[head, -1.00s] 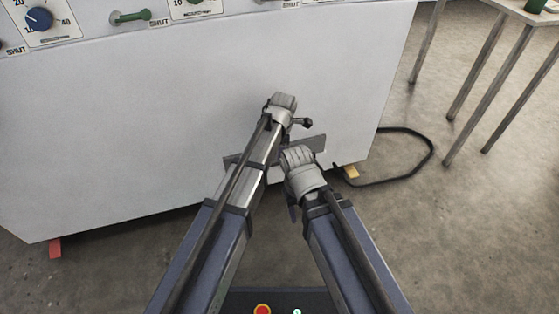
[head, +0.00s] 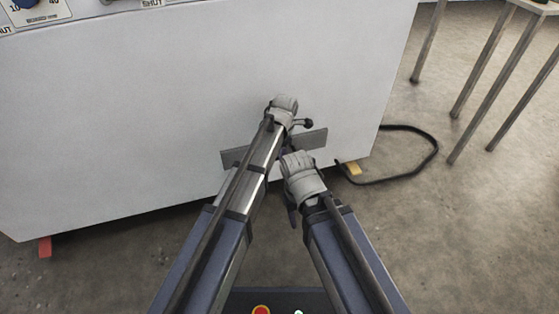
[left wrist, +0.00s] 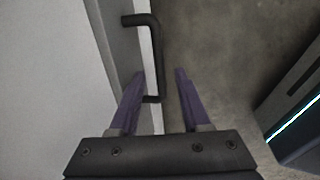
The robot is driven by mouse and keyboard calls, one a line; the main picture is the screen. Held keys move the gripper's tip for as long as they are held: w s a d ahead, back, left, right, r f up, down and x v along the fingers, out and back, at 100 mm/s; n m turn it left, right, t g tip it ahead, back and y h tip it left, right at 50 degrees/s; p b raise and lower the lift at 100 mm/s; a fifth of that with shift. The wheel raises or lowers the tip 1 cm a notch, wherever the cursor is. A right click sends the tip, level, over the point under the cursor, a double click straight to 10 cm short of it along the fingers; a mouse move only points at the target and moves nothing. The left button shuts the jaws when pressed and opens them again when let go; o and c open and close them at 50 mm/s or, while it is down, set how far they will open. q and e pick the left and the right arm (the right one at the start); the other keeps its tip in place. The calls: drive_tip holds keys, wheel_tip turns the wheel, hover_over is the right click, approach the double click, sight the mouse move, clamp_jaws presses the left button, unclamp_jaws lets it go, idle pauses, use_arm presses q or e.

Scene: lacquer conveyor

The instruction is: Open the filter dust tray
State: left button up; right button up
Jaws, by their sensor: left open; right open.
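The filter dust tray shows in the head view as a flat grey front (head: 237,157) low on the white cabinet, partly covered by my arms. In the left wrist view, its grey front edge (left wrist: 127,45) carries a black bar handle (left wrist: 156,50). My left gripper (left wrist: 160,72) is open, and the near end of the handle lies between its fingers, close to the left finger. I cannot tell whether they touch. In the head view the left fingers are hidden below the wrist. My right gripper (head: 302,178) is open, low and just right of the left arm; its fingers hardly show.
The white cabinet (head: 140,110) stands close in front, on feet including a red one (head: 44,246) and a yellow one (head: 351,168). A black cable (head: 436,150) loops on the floor at right. A metal-legged table (head: 490,80) stands back right.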

use_arm(q)
drive_tip(key=shift+w+f+b, duration=0.15)
drive_tip(key=shift+f+b, duration=0.35)
drive_tip(key=shift+f, duration=0.45)
drive_tip(key=shift+c, duration=0.3)
clamp_jaws()
idle(0.4)
